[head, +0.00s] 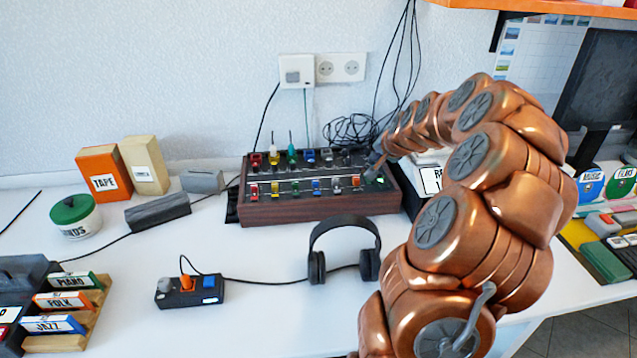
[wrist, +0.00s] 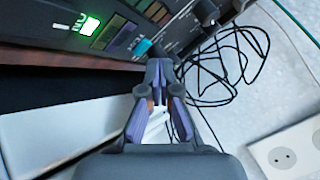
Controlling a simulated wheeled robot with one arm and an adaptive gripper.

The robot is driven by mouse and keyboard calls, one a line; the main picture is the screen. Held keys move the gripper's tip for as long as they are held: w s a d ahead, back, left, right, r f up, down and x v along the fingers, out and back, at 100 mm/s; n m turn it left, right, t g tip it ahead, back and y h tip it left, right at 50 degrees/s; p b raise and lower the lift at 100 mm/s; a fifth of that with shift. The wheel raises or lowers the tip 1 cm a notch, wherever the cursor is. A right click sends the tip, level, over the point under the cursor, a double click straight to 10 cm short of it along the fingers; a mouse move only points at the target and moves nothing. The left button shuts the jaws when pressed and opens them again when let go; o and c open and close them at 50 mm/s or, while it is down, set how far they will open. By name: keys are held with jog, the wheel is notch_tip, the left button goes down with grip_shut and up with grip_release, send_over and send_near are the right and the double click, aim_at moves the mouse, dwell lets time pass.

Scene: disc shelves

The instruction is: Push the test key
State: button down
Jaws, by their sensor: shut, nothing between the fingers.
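The brown-sided mixer console (head: 320,207) stands against the wall, with rows of coloured knobs and keys on its top. In the wrist view a lit green key (wrist: 90,27) sits beside a white label that is only partly legible. A teal key or knob (wrist: 147,48) lies just beyond my fingertips; whether they touch it I cannot tell. My gripper (wrist: 160,68) is shut and empty, at the console's right end. In the head view my gripper (head: 376,162) is small and partly hidden by my arm.
Headphones (head: 344,228) and a small switch box (head: 190,291) lie in front of the console. Black cables (wrist: 232,62) hang behind its right end, near a wall socket (wrist: 288,155). A labelled white box (head: 431,180) stands right of the console, partly behind my arm.

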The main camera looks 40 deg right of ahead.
dwell(0.3)
notch_tip(320, 180, up, 6)
jog(key=p, duration=0.1)
dwell(0.6)
dwell(0.4)
